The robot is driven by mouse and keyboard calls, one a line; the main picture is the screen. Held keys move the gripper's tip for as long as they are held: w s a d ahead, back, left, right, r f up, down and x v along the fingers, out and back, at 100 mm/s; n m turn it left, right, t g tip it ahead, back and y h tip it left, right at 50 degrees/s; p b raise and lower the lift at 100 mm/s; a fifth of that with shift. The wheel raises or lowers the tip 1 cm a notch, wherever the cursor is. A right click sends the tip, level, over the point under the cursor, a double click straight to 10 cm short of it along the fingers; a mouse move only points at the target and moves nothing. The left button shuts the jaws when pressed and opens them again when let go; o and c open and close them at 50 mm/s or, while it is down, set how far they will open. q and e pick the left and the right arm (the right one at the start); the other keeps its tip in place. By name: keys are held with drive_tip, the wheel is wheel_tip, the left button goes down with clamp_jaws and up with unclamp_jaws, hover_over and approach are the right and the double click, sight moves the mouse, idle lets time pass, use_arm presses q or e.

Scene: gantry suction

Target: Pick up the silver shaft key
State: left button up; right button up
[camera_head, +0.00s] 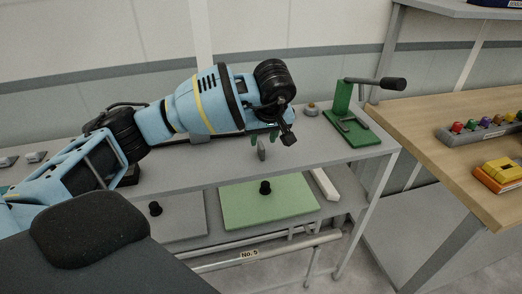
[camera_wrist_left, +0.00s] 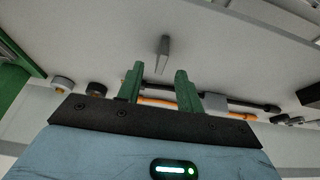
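The silver shaft key (camera_head: 262,153) is a small grey bar on the grey bench top, just in front of my left gripper. In the left wrist view the key (camera_wrist_left: 162,54) shows beyond the fingertips, roughly in line with the gap between them. My left gripper (camera_head: 264,139) has green fingers that stand apart with nothing between them. They also show spread in the left wrist view (camera_wrist_left: 158,78). I cannot tell the exact distance from the fingertips to the key. My right gripper is not in view.
A green lever press (camera_head: 365,139) stands at the bench's right end, near a small orange-topped part (camera_head: 311,109). Dark and orange tools (camera_wrist_left: 240,104) lie on the bench in the wrist view. A lower shelf holds a green plate (camera_head: 285,207). A wooden table (camera_head: 440,120) stands right.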

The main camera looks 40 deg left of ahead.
sight(261, 145)
use_arm(q)
drive_tip(key=x, duration=0.5)
drive_tip(key=shift+a, duration=0.1)
drive_tip(key=shift+s, duration=0.1)
clamp_jaws()
